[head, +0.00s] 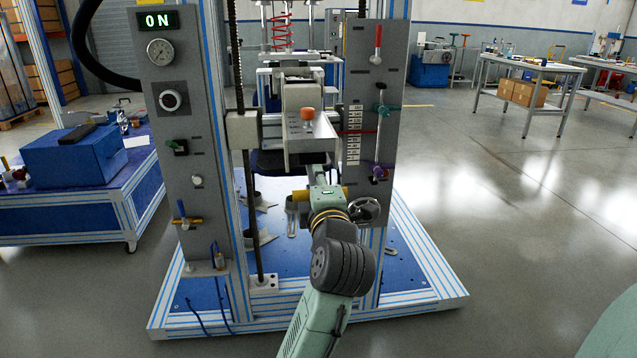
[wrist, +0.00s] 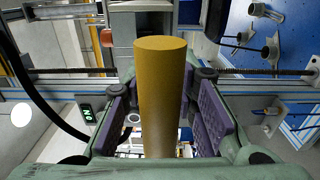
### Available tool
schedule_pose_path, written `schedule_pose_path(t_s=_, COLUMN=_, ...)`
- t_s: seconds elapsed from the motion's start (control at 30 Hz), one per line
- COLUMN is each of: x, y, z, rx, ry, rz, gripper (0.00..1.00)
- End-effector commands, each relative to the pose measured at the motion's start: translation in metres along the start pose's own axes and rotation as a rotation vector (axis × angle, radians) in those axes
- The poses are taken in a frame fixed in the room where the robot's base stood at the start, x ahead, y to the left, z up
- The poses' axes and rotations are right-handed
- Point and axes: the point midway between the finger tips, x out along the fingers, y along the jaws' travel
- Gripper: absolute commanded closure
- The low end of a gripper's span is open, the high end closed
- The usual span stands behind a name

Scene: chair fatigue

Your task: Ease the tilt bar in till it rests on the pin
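The bar I take for the tilt bar is a plain ochre cylinder (wrist: 161,95). In the wrist view it runs up the middle between my gripper's purple finger pads (wrist: 162,118), with its end face at the top. Gaps show beside the bar, so the fingers look open around it. In the head view my gripper (head: 321,190) is low inside the test frame, and a short piece of the yellow bar (head: 299,196) shows left of it. My gripper hides most of the bar there. I cannot single out the pin in either view.
The left panel (head: 184,110) and right panel (head: 379,90) flank the work space. A handwheel (head: 366,210) stands close right of my gripper. An orange knob (head: 308,114) sits above on a pale block. A vertical screw (head: 246,190) stands to the left. Open floor lies right.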

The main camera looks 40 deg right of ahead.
Motion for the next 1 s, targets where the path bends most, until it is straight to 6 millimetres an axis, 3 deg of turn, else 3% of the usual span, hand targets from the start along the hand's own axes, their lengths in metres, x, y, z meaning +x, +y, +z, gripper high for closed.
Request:
schedule_pose_path(t_s=0.37, x=-0.0002, y=0.0001, z=-0.0002, rx=0.000, ry=0.000, rz=0.000, gripper=1.00)
schedule_pose_path(t_s=1.0, x=0.0012, y=0.0002, z=-0.0002, rx=0.000, ry=0.001, rz=-0.001, gripper=1.00)
